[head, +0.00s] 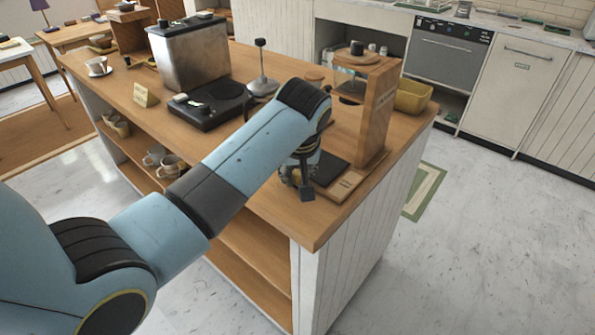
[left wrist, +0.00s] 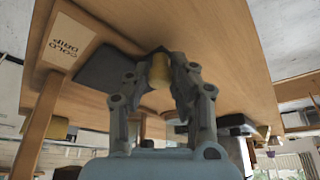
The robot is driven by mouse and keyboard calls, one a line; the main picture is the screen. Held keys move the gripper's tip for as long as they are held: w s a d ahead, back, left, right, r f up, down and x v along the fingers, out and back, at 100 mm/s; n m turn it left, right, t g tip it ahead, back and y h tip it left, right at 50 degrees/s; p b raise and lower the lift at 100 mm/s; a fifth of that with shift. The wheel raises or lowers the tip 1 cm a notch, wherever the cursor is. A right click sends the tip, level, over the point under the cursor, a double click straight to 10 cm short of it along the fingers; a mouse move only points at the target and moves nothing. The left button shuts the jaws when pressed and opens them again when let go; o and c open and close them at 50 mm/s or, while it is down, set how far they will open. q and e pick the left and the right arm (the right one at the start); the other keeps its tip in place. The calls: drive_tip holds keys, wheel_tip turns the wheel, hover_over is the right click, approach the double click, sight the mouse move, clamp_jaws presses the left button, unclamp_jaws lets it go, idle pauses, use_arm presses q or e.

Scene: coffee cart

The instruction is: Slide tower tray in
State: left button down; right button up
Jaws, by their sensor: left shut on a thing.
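The cold drip tower is a wooden frame (head: 377,115) near the right end of the cart top. The tower tray is a dark flat slab (head: 331,165) at its foot, beside a wooden label plate (head: 345,186). In the left wrist view, which is turned over, the dark tray (left wrist: 103,68) lies next to the plate reading "COLD DRIP" (left wrist: 70,45). My left gripper (head: 301,178) is at the tray's left side, low over the cart top. In the left wrist view its fingers (left wrist: 160,72) are closed around a brass-coloured knob (left wrist: 160,76). My forearm and gripper hide part of the tray's left side.
A yellow bin (head: 413,98) stands behind the tower. A metal machine (head: 192,55), a black device (head: 208,107) and a stand with a knobbed rod (head: 262,75) are to the left. The wooden cart top (head: 300,226) is clear toward its front right corner.

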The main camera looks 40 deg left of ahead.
sight(327, 155)
use_arm(q)
drive_tip(key=w+b, duration=0.1)
drive_tip(key=w, duration=0.2)
drive_tip(key=w+b, duration=0.1)
drive_tip(key=w, duration=0.3)
drive_tip(key=w+d+b, duration=0.1)
drive_tip(key=w+b, duration=0.1)
drive_tip(key=w, duration=0.2)
drive_tip(key=shift+f, duration=0.15)
drive_tip(key=shift+r, duration=0.2)
drive_tip(key=shift+w, duration=0.1)
drive_tip(key=c, duration=1.4)
unclamp_jaws()
drive_tip(key=shift+c, duration=0.2)
drive_tip(key=shift+o, duration=1.4)
drive_tip(key=shift+w+f, duration=0.1)
drive_tip(key=shift+w, duration=0.1)
drive_tip(key=shift+s, duration=0.1)
drive_tip(key=v, duration=1.2)
